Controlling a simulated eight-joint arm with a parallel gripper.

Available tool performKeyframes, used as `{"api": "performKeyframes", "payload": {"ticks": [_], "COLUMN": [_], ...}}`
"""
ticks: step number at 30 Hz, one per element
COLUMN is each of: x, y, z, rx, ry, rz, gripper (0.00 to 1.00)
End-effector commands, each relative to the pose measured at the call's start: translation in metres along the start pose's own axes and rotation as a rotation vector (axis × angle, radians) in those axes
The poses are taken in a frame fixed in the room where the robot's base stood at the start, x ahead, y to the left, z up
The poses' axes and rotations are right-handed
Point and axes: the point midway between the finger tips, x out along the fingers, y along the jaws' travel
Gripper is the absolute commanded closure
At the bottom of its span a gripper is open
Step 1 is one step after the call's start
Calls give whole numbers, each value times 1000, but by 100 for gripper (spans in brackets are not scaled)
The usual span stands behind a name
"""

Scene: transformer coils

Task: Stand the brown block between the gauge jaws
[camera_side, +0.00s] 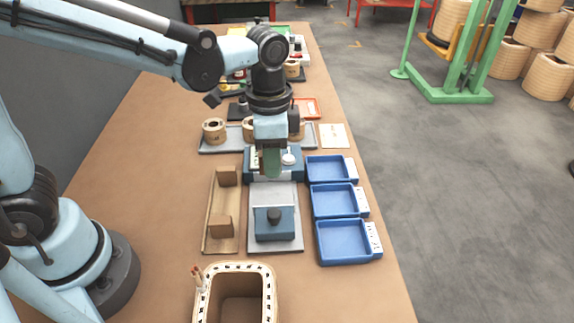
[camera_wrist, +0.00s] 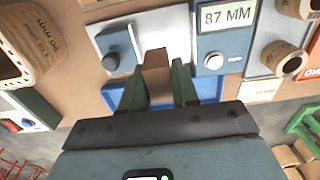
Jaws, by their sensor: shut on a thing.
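My gripper (camera_side: 271,170) is shut on the brown block (camera_wrist: 156,72), which shows between the green fingertips (camera_wrist: 158,88) in the wrist view. In the side view the block is largely hidden by the fingers. The gauge has a grey bed (camera_side: 286,200), a blue jaw with a black knob (camera_side: 275,224) and a blue display body (camera_side: 259,177), which reads 87 MM in the wrist view (camera_wrist: 224,38). In the wrist view the block overlaps the bed between the two jaws. I cannot tell whether it touches the bed.
A cardboard tray (camera_side: 211,229) with brown pieces lies left of the gauge. Blue trays (camera_side: 332,202) stand right of it. A large open coil (camera_side: 268,286) is in front, with wooden coils (camera_side: 214,128) on a grey plate behind. Bare table lies along the left.

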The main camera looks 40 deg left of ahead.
Motion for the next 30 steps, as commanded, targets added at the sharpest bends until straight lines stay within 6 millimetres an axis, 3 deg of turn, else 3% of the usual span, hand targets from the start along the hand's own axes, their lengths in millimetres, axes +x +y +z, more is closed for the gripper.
{"api": "performKeyframes", "payload": {"ticks": [5,19,30], "x": [6,41,47], "y": [-8,-8,-8], "z": [-3,-3,-3], "rx": [1,1,1], "ry": [0,0,0], "rz": [0,0,0], "gripper": [100,100,100]}}
